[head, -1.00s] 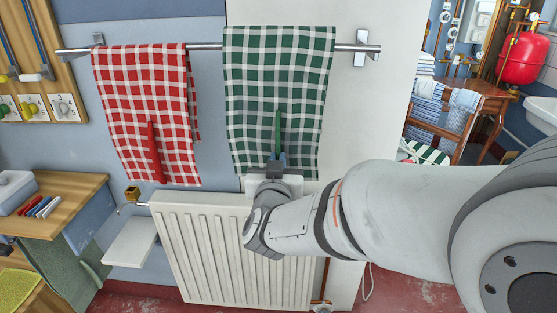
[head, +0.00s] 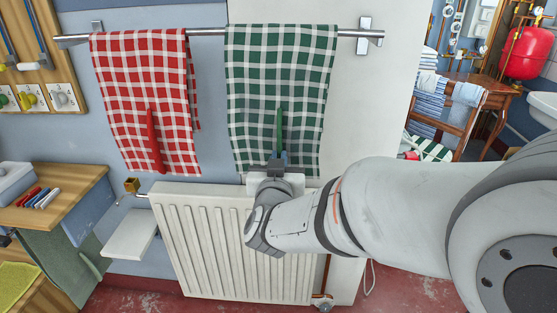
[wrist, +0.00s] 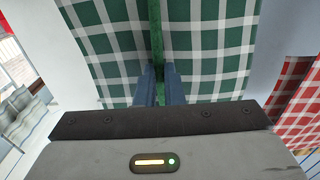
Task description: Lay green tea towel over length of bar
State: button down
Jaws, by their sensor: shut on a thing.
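The green and white checked tea towel (head: 300,70) hangs flat across the right part of the metal bar (head: 208,32), spread wide. Its top edge shows slightly above the bar line and hides the bar there; I cannot tell whether any cloth hangs behind. A narrow green strip (head: 278,130) stands out from its lower front. My gripper (head: 278,161) is at the towel's lower middle, its blue fingers shut on that strip. In the wrist view, the fingers (wrist: 160,85) close on the green strip (wrist: 156,40), with checked cloth (wrist: 205,45) on both sides.
A red checked towel (head: 140,90) hangs on the bar to the left, with a gap between. A wall bracket (head: 364,36) holds the bar's right end. A white radiator (head: 215,240) stands below the towels. A wooden shelf (head: 75,190) is at lower left.

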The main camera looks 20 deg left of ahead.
jog(key=shift+f, duration=0.3)
jog(key=c, duration=1.5)
grip_release()
